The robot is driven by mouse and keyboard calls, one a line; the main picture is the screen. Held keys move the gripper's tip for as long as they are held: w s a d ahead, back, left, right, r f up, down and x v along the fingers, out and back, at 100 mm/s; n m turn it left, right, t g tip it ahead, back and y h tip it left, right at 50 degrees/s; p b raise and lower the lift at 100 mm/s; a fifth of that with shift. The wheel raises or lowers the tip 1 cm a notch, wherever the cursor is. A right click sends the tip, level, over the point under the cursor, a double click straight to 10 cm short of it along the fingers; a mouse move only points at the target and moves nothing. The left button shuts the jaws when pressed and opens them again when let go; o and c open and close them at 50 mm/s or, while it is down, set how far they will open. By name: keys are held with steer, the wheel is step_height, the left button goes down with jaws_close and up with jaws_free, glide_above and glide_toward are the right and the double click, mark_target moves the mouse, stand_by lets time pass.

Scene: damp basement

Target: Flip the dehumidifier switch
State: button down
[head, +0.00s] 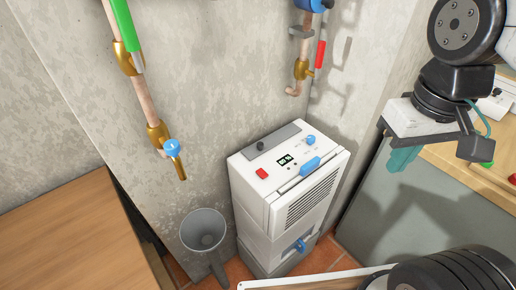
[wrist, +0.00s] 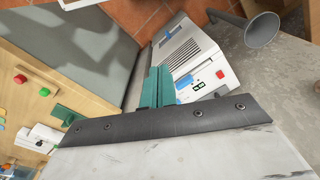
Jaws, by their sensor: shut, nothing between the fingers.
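The white dehumidifier (head: 312,212) stands upright on the tiled floor against the wall in the head view. Its top panel has a red switch (head: 262,173), a small dark display (head: 286,160), a blue knob (head: 310,140) and a blue handle-like part (head: 310,167). My gripper (head: 401,162) has teal fingers, is shut and empty, and hangs to the right of the dehumidifier, apart from it. In the wrist view the shut fingers (wrist: 157,86) overlap the dehumidifier (wrist: 192,48) in the picture, and the red switch (wrist: 220,74) shows to their right. I cannot tell the switch's position.
A grey funnel (head: 204,232) stands left of the dehumidifier. Pipes with a green-handled valve (head: 124,25) and a red-handled valve (head: 320,54) run down the wall above. A wooden bench (head: 470,160) with a grey side stands at right, a wooden surface (head: 80,245) at left.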

steer(key=w+a+f+n+g, duration=0.2)
steer(key=w+a+f+n, duration=0.15)
steer(key=w+a, duration=0.5)
steer(key=n+t, duration=0.2)
steer(key=n, duration=0.1)
glide_above(259, 170)
steer(key=shift+m, duration=0.25)
step_height(259, 170, down, 5)
steer(key=shift+w, duration=0.1)
steer(key=shift+f, duration=0.1)
step_height(259, 170, down, 14)
steer(key=shift+r, duration=0.1)
steer(key=shift+g, duration=0.3)
